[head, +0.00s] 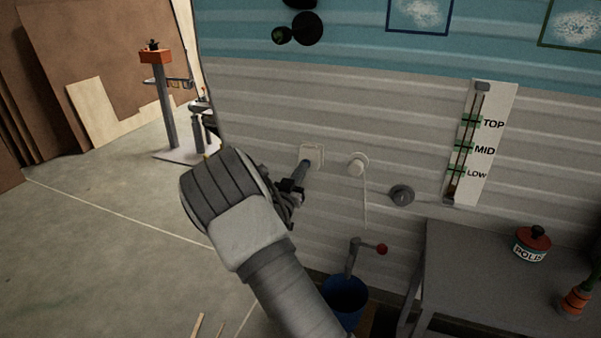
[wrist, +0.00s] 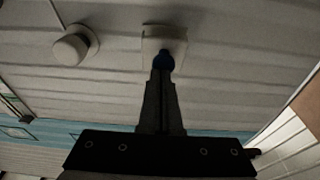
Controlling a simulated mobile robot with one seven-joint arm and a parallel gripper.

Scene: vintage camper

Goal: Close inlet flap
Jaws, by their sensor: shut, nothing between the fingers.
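The inlet (head: 312,153) is a small off-white square fitting on the ribbed camper wall.
A round white fitting (head: 358,164) with a hanging cord is right of the inlet. A grey round cap (head: 401,194), a level gauge (head: 481,143) and a grey table (head: 465,265) are farther right. A red-knobbed lever (head: 367,249) and blue bucket (head: 345,297) are below. Open floor lies left.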

